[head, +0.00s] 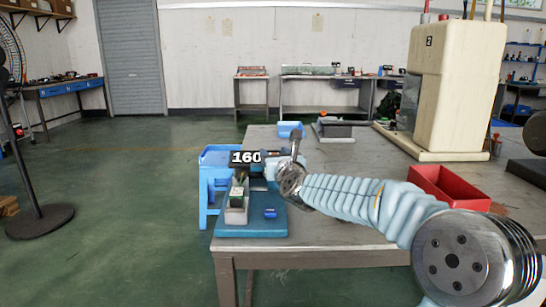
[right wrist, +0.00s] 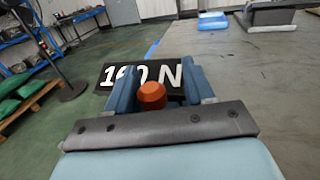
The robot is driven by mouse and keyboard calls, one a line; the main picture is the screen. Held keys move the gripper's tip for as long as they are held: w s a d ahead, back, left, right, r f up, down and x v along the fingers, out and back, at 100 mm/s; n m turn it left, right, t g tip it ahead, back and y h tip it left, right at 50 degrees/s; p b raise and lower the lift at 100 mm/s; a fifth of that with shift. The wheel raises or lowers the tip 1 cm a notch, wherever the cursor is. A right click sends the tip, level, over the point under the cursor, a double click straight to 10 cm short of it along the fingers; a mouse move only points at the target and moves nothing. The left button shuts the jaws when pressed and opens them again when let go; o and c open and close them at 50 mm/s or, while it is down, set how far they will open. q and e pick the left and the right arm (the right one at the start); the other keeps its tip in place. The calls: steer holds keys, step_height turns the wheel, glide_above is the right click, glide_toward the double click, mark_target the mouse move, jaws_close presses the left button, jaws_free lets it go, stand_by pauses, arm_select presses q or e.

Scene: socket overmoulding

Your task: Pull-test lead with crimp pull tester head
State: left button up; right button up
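The crimp pull tester stands on a blue base plate (head: 250,229) at the table's near left corner. Its dark display (head: 246,157) reads 160 in the head view; the right wrist view shows the display (right wrist: 115,77) as 160 N. My right gripper (head: 266,168) is at the tester, beside the display. In the right wrist view an orange round-topped piece (right wrist: 152,96) sits between the fingers of my right gripper (right wrist: 160,92), in front of the display. I cannot tell whether both fingers touch it. No lead can be made out. My left gripper is not in view.
A small blue piece (head: 270,213) lies on the base plate. A red bin (head: 447,190) and a large cream machine (head: 455,85) stand to the right on the table. A blue stool (head: 209,185) is beside the table's left edge. The table's near front is clear.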

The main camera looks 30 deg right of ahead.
steer(key=shift+a, duration=0.15)
steer(key=shift+s, duration=0.3)
steer(key=b+v, duration=0.1)
steer(key=v, duration=1.2)
steer(key=shift+b, duration=0.35)
steer(key=shift+s, duration=0.1)
